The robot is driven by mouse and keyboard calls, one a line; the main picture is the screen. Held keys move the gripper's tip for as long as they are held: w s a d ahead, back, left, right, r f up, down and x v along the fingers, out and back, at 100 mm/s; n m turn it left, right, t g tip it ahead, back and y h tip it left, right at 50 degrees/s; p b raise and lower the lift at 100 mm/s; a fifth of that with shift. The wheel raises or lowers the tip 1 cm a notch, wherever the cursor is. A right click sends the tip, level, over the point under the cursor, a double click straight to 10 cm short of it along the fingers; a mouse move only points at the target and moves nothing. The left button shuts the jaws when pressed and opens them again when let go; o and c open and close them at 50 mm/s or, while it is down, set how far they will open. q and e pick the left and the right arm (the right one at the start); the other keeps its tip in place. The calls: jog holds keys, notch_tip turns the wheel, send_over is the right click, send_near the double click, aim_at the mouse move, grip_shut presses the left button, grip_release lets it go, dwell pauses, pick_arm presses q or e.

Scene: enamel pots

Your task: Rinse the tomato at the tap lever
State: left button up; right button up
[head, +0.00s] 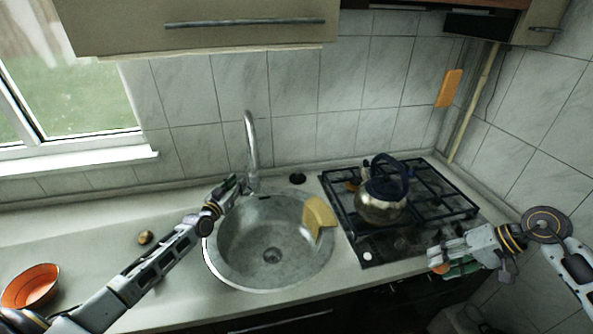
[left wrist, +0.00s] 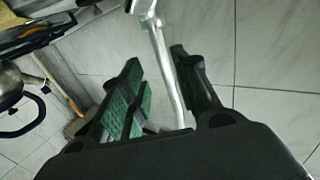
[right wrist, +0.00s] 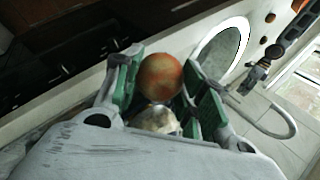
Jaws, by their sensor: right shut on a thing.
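My right gripper (head: 436,258) is shut on the round orange-red tomato (right wrist: 160,76), held in front of the stove's right part. In the head view only a bit of the tomato (head: 441,269) shows. A pale shiny thing (right wrist: 158,120) shows between the fingers below it; I cannot tell what it is. The chrome tap (head: 251,150) rises behind the sink (head: 225,262). My left gripper (head: 232,186) is at the tap's base, with its fingers apart. In the left wrist view the tap (left wrist: 165,60) passes between the green pads; contact cannot be told. The lever is mostly hidden.
A yellow cloth (head: 319,213) hangs over the sink's right rim. A kettle (head: 381,205) stands on the black stove (head: 430,217). An orange bowl (head: 30,288) and a small brown round thing (head: 146,237) are on the left counter. Cabinets (head: 200,30) hang above.

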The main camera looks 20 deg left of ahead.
aim_at(248, 184)
pick_arm(q)
jog(key=shift+w+d+b, duration=0.1)
jog(key=shift+w+b, duration=0.45)
jog(key=shift+w, duration=3.2)
jog(key=shift+c, duration=0.5)
grip_shut()
